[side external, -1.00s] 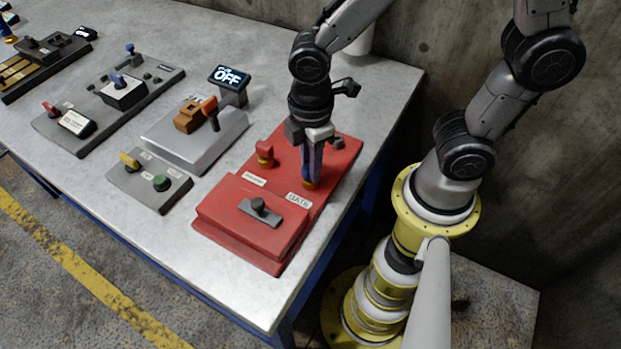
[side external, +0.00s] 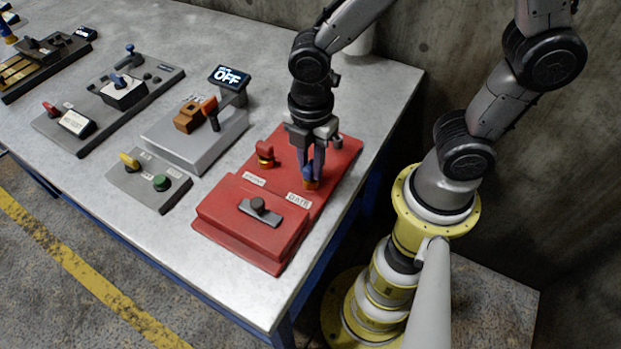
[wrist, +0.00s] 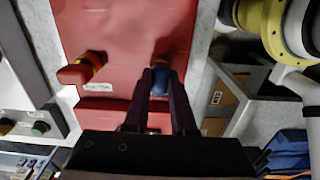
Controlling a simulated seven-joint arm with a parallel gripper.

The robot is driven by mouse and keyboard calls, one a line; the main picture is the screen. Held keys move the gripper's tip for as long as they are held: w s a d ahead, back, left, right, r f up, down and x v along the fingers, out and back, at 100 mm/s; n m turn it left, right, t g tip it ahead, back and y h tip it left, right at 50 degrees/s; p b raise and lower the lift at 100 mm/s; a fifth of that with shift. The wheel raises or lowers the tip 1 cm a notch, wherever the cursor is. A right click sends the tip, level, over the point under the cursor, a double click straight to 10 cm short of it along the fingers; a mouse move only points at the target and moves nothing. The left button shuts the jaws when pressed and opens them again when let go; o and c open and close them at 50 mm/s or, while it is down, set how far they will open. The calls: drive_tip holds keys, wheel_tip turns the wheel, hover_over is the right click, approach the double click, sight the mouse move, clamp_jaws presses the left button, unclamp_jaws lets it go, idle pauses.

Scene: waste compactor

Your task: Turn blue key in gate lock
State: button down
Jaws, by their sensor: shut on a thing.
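The blue key (side external: 308,171) stands upright in the brass-coloured gate lock (side external: 311,186) on the red panel (side external: 285,181), beside the "GATE" label. My gripper (side external: 313,174) points down from above, shut on the blue key. In the wrist view the blue key (wrist: 160,82) shows between the two dark fingers (wrist: 161,72). The fingers hide part of the key and most of the lock.
A red key (side external: 264,150) stands in another lock left of the blue one. A raised red box with a dark knob (side external: 259,205) is in front. Other control panels (side external: 195,135) fill the table to the left. A wall stands behind.

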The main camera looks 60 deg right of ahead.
drive_tip(key=shift+f, duration=0.15)
idle(0.5)
drive_tip(key=c, duration=0.7)
unclamp_jaws()
drive_tip(key=shift+o, duration=0.2)
drive_tip(key=shift+c, duration=0.4)
drive_tip(key=shift+r, duration=0.2)
drive_tip(key=shift+r, duration=3.4)
